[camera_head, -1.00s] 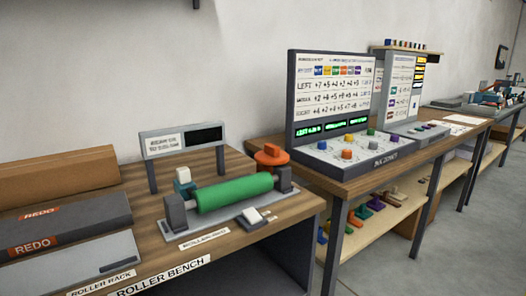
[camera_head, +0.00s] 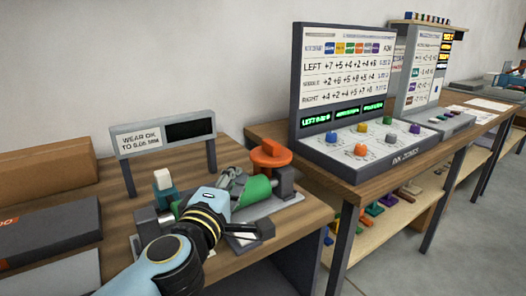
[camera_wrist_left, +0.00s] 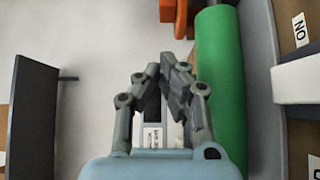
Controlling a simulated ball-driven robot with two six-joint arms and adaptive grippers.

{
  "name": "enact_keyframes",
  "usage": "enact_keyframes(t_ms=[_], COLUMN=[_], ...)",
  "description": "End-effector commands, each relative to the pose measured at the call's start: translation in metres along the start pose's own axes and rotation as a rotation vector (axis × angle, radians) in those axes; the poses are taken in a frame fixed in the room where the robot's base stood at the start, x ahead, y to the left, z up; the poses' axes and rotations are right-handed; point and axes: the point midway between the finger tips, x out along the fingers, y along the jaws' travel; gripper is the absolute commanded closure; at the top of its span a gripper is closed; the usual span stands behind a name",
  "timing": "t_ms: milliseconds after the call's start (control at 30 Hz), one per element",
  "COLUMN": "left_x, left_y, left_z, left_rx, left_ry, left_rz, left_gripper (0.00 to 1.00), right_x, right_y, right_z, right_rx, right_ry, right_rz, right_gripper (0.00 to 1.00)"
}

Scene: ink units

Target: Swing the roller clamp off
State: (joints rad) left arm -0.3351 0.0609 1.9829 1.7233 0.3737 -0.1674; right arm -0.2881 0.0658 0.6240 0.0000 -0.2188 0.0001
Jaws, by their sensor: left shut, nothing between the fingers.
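The orange clamp (camera_head: 270,153) sits at the right end of the roller fixture. It looks like a flat orange piece on a post; it also shows at the top of the left wrist view (camera_wrist_left: 172,14). The green roller (camera_head: 256,190) lies in the fixture, partly hidden by my left arm; in the left wrist view the roller (camera_wrist_left: 222,85) runs just right of the fingers. My left gripper (camera_head: 236,178) is shut and empty, over the roller in the head view and short of the orange clamp. My right gripper is not in view.
A display on legs (camera_head: 163,136) reading "WEAR OK" stands behind the fixture. A dark box (camera_head: 45,235) and a brown box (camera_head: 45,175) fill the left. The ink console (camera_head: 370,145) stands on the right bench.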

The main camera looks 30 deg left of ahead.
Motion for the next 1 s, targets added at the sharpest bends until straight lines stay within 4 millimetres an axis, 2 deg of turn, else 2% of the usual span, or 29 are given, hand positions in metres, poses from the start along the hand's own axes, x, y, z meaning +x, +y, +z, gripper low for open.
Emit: enact_keyframes(t_ms=[100, 333, 533, 667, 1000], left_x=[0.001, 0.001, 0.007, 0.026, 0.098], left_y=[-0.001, -0.002, -0.001, -0.001, -0.004], left_z=[-0.008, -0.009, -0.009, -0.009, -0.013], left_rx=[-0.054, -0.059, -0.057, -0.056, -0.055], left_ry=[0.043, 0.047, 0.045, 0.045, 0.045], left_rz=[-0.02, -0.023, -0.021, -0.018, -0.019], left_gripper=[1.0, 1.0, 1.0, 1.0, 1.0], right_x=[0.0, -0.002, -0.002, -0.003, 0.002], right_y=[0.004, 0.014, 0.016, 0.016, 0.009], right_z=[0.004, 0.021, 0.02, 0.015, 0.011], right_rx=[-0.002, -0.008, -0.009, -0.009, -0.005], right_ry=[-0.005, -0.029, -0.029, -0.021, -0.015], right_rz=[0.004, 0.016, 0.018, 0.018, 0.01], right_gripper=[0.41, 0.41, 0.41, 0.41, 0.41])
